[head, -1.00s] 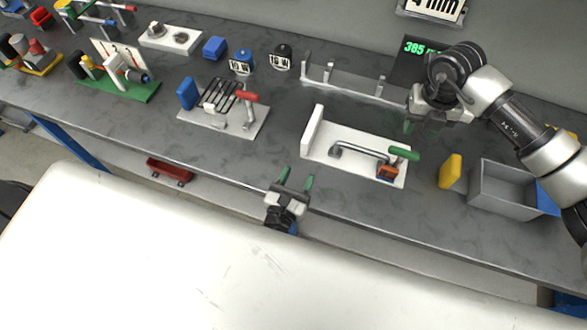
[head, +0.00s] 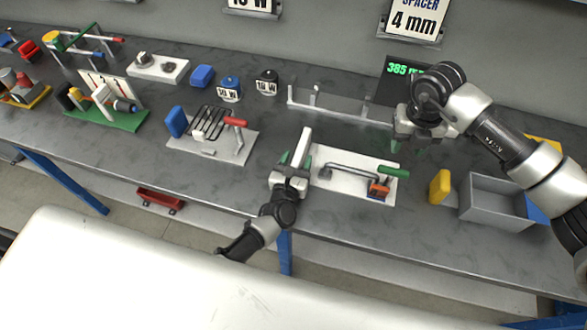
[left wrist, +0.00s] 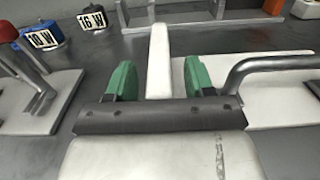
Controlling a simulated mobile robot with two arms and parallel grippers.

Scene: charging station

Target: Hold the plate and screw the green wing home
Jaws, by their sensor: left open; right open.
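The white plate (head: 345,187) lies on the bench with an upright white block (head: 302,147) at its left end. A bent grey rod (head: 345,171) and an orange block (head: 379,188) are on it. The green wing (head: 393,172) sticks out at the rod's right end. My left gripper (head: 296,161) is open at the upright block. In the left wrist view, the block (left wrist: 159,62) shows between the green fingertips (left wrist: 160,82), with a gap on each side. My right gripper (head: 408,147) is open and empty, behind and above the green wing.
A grey bin (head: 490,210) and a yellow block (head: 439,187) stand to the right. A second fixture with a red handle (head: 235,121) is left of the plate. The bench front edge is close to my left gripper.

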